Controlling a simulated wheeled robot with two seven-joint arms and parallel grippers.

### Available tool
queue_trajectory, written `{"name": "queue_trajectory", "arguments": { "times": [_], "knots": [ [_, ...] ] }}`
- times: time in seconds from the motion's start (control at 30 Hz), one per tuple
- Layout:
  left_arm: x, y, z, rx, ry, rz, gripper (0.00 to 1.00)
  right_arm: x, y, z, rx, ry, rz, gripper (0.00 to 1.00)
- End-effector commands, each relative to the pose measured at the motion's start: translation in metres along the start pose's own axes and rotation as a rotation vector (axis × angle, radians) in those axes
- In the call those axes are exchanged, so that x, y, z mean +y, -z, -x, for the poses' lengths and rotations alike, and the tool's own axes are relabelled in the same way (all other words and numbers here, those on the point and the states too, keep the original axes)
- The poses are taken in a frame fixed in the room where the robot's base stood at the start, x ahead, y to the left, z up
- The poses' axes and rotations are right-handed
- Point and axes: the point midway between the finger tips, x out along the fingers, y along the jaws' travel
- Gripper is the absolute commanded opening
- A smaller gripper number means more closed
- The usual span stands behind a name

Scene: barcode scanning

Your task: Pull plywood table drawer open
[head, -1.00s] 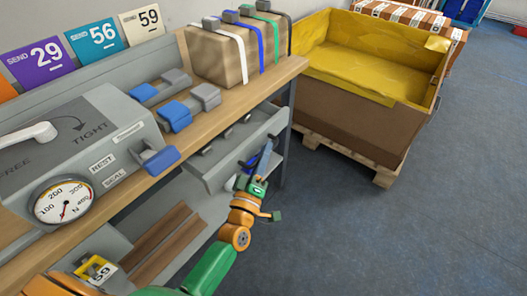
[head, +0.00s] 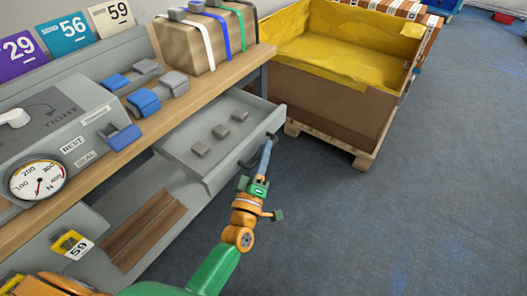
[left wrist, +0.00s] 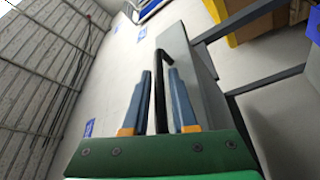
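The grey table drawer (head: 207,178) stands pulled well out from under the plywood table top (head: 195,98) in the head view. Three small grey blocks sit on its floor. Its dark bar handle (head: 246,163) is on the front face. My left gripper (head: 266,152) is at the handle, in front of the drawer. In the left wrist view the dark handle (left wrist: 160,95) runs between the two blue fingers of my left gripper (left wrist: 160,72), which are close on either side of it. My right gripper is not in view.
A brown crate with yellow lining (head: 335,45) stands on a pallet behind the table's right end. A strapped cardboard box (head: 195,48) and a grey machine with a gauge (head: 38,180) are on the table top.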

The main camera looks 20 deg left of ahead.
Motion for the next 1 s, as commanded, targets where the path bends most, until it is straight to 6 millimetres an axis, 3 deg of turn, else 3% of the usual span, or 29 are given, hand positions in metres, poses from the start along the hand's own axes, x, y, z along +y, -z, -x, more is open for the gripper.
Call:
{"name": "queue_trajectory", "arguments": {
  "times": [0.3, 0.63, 1.0],
  "knots": [
    [0.000, 0.000, 0.004, -0.001, 0.001, -0.001, 0.27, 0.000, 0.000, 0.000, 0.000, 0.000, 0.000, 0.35],
    [-0.001, -0.001, 0.066, -0.003, 0.003, 0.000, 0.27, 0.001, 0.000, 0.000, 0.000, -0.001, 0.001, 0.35],
    [0.000, 0.000, 0.071, 0.000, 0.000, 0.000, 0.27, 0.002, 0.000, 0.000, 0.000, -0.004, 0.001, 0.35]
  ]
}}
